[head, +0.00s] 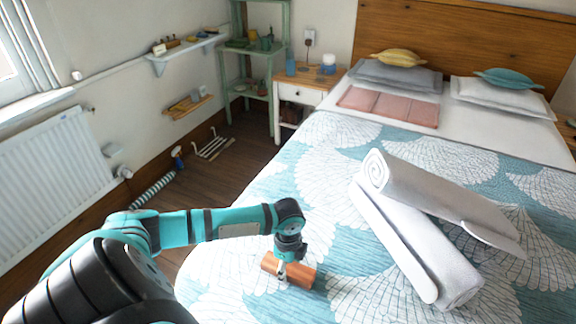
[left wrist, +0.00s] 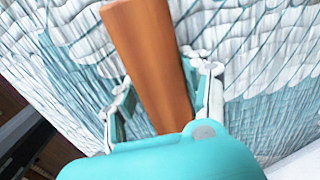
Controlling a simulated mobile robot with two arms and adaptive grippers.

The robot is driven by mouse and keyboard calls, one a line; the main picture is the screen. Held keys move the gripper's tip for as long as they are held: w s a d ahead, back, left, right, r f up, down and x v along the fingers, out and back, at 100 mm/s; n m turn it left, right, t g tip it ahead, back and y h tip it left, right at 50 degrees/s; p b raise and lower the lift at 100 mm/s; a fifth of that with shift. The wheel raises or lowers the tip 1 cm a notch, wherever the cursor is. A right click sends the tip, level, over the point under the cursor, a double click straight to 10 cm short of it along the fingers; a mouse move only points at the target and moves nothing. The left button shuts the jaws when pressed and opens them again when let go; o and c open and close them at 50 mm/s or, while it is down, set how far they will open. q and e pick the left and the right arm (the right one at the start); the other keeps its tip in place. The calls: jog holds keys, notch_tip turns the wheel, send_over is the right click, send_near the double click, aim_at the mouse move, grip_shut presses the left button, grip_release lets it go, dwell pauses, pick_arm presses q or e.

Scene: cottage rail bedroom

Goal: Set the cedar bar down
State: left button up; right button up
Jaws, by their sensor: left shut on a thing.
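The cedar bar (head: 302,276) is a short reddish-brown wooden block. It is low over the patterned bed cover near the front of the bed, and I cannot tell whether it touches the cover. My left gripper (head: 283,272) points down and is shut around the middle of the bar. In the left wrist view the bar (left wrist: 152,62) runs between the two fingers of the left gripper (left wrist: 165,97), with the bed cover behind it. The bar's lower end there is hidden by my wrist. My right gripper is not in view.
Two rolled grey-white towels or mats (head: 430,195) lie on the bed to the right of the bar. Folded pink cloth (head: 388,106) and pillows (head: 395,75) are farther back. The blue and white bed cover (head: 325,180) is clear around the bar. A nightstand (head: 303,95) stands beyond.

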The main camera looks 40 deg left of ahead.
aim_at(288, 266)
pick_arm(q)
jog(key=shift+r, duration=0.15)
notch_tip(288, 266, up, 4)
jog(key=shift+w+f, duration=0.1)
jog(key=shift+f, duration=0.1)
jog(key=s+d, duration=0.1)
jog(key=s, duration=0.4)
jog(key=s+d, duration=0.2)
jog(key=s, duration=0.3)
jog(key=s+d+r, duration=0.1)
jog(key=s, duration=0.4)
jog(key=shift+s+d+r, duration=0.1)
jog(key=shift+s+d, duration=0.15)
jog(key=shift+d, duration=0.15)
jog(key=shift+w+d+r+n, duration=0.15)
jog(key=shift+w+d+n, duration=0.1)
jog(key=shift+w+n, duration=0.1)
jog(key=w+d+r+n, duration=0.5)
jog(key=r+n, duration=0.2)
jog(key=r, duration=0.1)
jog(key=w+d+r+n, duration=0.5)
jog(key=w+r+n, duration=0.1)
jog(key=r+n, duration=0.1)
jog(key=shift+w+d+r, duration=0.15)
jog(key=shift+d+r, duration=0.1)
jog(key=shift+r, duration=0.65)
jog(key=shift+f, duration=0.15)
